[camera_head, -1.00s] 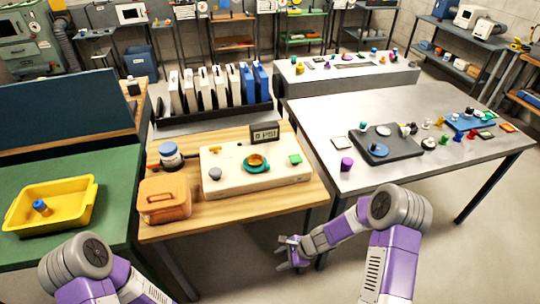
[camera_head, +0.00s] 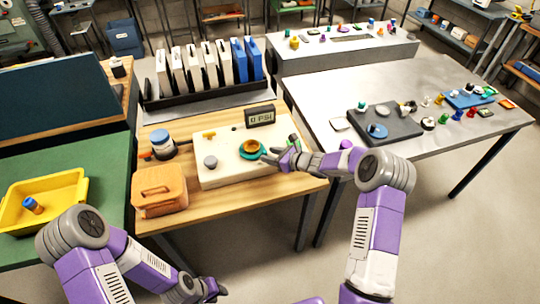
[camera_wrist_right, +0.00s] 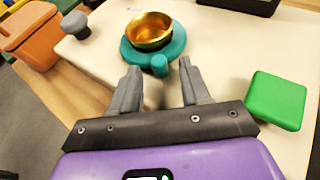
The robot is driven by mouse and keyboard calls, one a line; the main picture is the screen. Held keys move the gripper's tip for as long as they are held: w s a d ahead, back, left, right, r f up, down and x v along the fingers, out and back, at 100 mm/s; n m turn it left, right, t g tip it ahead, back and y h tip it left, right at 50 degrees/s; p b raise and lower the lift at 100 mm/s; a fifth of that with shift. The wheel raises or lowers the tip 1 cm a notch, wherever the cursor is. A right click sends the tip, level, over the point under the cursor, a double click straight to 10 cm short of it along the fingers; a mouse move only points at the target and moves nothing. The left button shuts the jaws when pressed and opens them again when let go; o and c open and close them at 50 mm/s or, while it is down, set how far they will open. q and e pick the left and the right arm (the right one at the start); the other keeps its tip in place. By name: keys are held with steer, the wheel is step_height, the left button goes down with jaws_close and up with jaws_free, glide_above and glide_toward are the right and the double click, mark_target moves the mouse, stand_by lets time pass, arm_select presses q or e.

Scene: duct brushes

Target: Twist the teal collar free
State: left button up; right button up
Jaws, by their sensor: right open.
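The teal collar (camera_head: 248,154) sits around a brass cup-like fitting (camera_head: 250,146) on the cream panel (camera_head: 215,177). In the right wrist view the teal collar (camera_wrist_right: 181,45) shows a rounded teal knob (camera_wrist_right: 160,66) on its near side. My right gripper (camera_head: 267,157) is open beside the collar; in the wrist view its two fingers (camera_wrist_right: 158,82) point at the collar, one on each side of the knob, with nothing held. My left gripper (camera_head: 215,290) is low at the front, below the wooden table, and its fingers are too small to judge.
On the panel are a grey knob (camera_head: 210,162), a green square button (camera_wrist_right: 276,99) and a display (camera_head: 260,116) that seems to read 0 PSI. An orange box (camera_head: 159,190) and a blue-topped jar (camera_head: 161,143) stand left of the panel. A grey table (camera_head: 330,105) lies right.

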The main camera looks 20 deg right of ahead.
steer(key=shift+w+a+f, duration=0.15)
steer(key=shift+w+a, duration=0.1)
jaws_close()
steer(key=shift+w+d+r+n+p, duration=0.2)
steer(key=shift+w+r+n+p, duration=0.1)
steer(key=shift+p, duration=0.45)
steer(key=shift+w+d+f+n+g+y+p, duration=0.15)
steer(key=shift+f+n+g+y+p, duration=0.05)
steer(key=shift+n+g+y+p, duration=0.4)
jaws_free()
steer(key=shift+f, duration=0.1)
steer(key=shift+d, duration=0.1)
